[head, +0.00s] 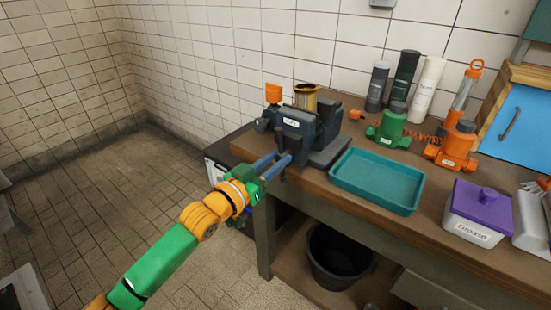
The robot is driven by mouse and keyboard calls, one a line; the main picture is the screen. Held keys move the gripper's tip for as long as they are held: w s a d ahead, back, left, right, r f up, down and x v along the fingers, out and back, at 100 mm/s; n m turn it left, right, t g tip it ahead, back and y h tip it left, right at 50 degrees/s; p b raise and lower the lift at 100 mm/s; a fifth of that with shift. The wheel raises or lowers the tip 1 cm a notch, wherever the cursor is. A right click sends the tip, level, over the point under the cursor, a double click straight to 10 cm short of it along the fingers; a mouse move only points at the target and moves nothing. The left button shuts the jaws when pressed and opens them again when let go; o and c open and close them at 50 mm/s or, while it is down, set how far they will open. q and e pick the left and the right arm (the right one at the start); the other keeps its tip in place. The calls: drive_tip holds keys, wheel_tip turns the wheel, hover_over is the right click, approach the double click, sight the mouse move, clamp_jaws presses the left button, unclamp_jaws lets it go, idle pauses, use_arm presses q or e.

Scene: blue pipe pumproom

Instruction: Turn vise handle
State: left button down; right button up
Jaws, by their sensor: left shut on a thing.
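The dark blue-grey vise (298,128) stands on the left end of the wooden workbench in the head view. A gold-coloured cylinder (306,96) stands upright at its jaws, and orange parts show at its left side. The vise handle (281,143) is a dark, roughly upright bar at the vise's front. My left gripper (280,161) reaches in from the lower left, with its blue fingers shut on the handle. The fingers hide part of the bar. My right gripper is not in view.
A teal tray (377,181) lies right of the vise on the workbench (430,215). Green (391,124) and orange (455,146) devices, several bottles and a purple-lidded grease box (478,212) stand farther right. A black bucket (338,257) sits below.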

use_arm(q)
drive_tip(key=shift+s+n+p, duration=0.1)
drive_tip(key=shift+n+p, duration=0.3)
drive_tip(key=shift+n, duration=0.3)
drive_tip(key=n+p, duration=0.1)
drive_tip(key=n, duration=0.1)
drive_tip(key=shift+r+n, duration=0.1)
drive_tip(key=shift+n, duration=0.3)
drive_tip(key=n, duration=0.2)
drive_tip(key=n+p, duration=0.1)
drive_tip(key=n, duration=0.2)
drive_tip(key=shift+a+r, duration=0.1)
drive_tip(key=shift+a, duration=0.1)
drive_tip(key=shift+r, duration=0.15)
